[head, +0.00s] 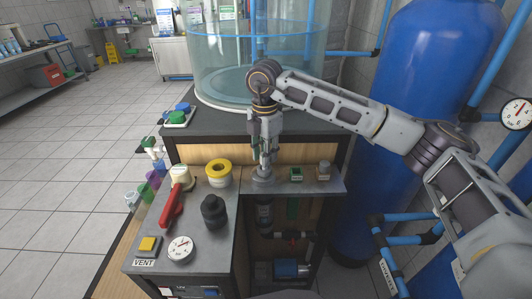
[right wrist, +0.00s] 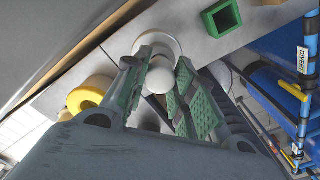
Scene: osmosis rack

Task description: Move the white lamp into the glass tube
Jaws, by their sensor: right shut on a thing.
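My right gripper (head: 264,157) points straight down over the grey bench shelf. In the right wrist view, its green-padded fingers (right wrist: 164,72) are shut on the white lamp (right wrist: 160,78), whose rounded white end shows between them. Beyond the lamp is a pale round collar (right wrist: 173,45); in the head view this collar (head: 262,176) sits on the shelf right below the fingertips. The fingers hide most of the lamp in the head view. I cannot tell whether its lower end is inside the collar. A dark upright cylinder (head: 264,215), possibly the glass tube, shows under the shelf. My left gripper is out of view.
A yellow ring-shaped roll (head: 218,173), a black knob-like part (head: 214,211), a red-handled tool (head: 171,208) and a gauge (head: 180,248) lie to the left. A green square block (head: 296,174) and a grey cylinder (head: 325,169) stand to the right. A large clear tank (head: 225,60) is behind.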

